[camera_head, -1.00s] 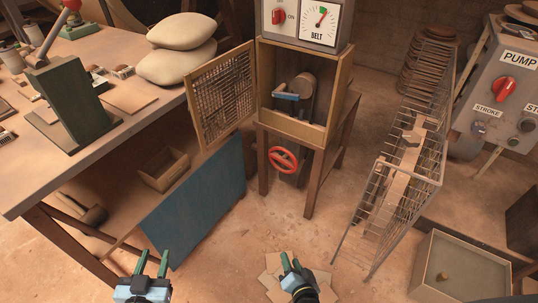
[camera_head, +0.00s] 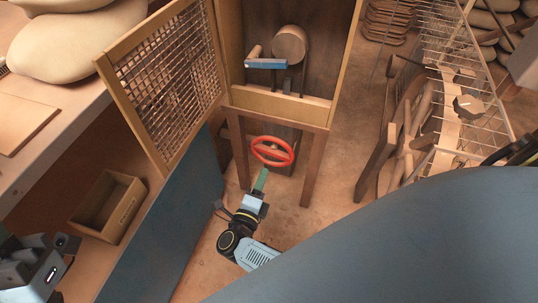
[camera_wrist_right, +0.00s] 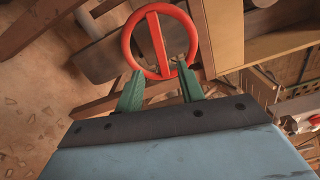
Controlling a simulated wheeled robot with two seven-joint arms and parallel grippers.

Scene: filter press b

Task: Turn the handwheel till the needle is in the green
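The red handwheel (camera_head: 272,151) sits on the front of the wooden stand, below its open box. In the right wrist view it is a red ring (camera_wrist_right: 126,40) with one spoke across it. My right gripper (camera_head: 262,178) is just below the wheel in the head view. In the right wrist view its two green fingers (camera_wrist_right: 160,70) are apart, at the near rim on either side of the spoke's end; I cannot tell whether they touch it. My left gripper is partly seen at the lower left edge (camera_head: 32,268), its fingers mostly cut off. The dial and needle are out of view.
The mesh door (camera_head: 165,88) stands open at the box's left. A blue panel (camera_head: 165,245) is left of my right arm, with a wooden tray (camera_head: 108,205) beyond it. A wire rack (camera_head: 478,85) stands right. My own arm hides the lower right.

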